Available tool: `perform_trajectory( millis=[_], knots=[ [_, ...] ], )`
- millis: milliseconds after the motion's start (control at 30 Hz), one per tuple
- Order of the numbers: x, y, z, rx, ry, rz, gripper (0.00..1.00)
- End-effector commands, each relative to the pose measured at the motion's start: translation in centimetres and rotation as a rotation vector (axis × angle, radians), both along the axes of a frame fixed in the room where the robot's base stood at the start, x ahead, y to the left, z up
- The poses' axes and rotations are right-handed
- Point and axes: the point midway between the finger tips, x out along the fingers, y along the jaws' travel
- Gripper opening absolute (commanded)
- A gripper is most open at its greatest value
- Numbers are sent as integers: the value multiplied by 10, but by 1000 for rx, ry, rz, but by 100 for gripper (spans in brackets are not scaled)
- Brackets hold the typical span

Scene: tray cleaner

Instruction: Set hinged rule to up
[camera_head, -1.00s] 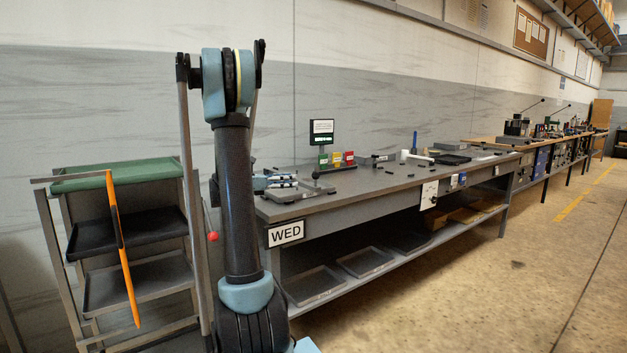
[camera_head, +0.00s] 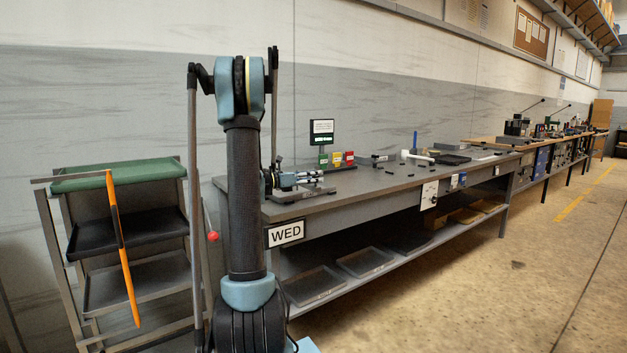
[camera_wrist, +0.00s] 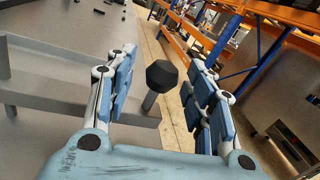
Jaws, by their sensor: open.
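A grey fixture (camera_head: 298,195) with flat bars sits on the near end of the workbench. In the wrist view a black faceted knob (camera_wrist: 162,75) on a short grey stem stands between my two open fingers, with clear space on both sides. My gripper (camera_head: 316,177) is open at the fixture; it also shows in the wrist view (camera_wrist: 160,95). Grey bars (camera_wrist: 45,95) lie left of the knob. Which part is the hinged rule I cannot tell for sure. In the head view my fingers hide much of the knob.
A rack (camera_head: 62,235) with dark trays and a long orange strip (camera_head: 125,250) stands at the left. A small sign stand (camera_head: 322,135) and coloured blocks (camera_head: 337,160) are behind the fixture. The floor at right is clear.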

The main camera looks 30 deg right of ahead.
Motion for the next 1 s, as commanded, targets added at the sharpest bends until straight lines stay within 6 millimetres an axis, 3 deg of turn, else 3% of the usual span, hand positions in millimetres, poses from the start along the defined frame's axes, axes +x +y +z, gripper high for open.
perform_trajectory(
  millis=[133, 467, 600, 700, 1000],
  knots=[
    [-2, -9, 0, 0, 0, -1, 49],
    [-2, -12, 0, 0, 0, 0, 49],
    [-2, -11, 0, 0, 0, 0, 17],
    [-2, -11, 0, 0, 0, 0, 0],
    [-4, -18, 7, -2, 17, -8, 0]
  ],
)
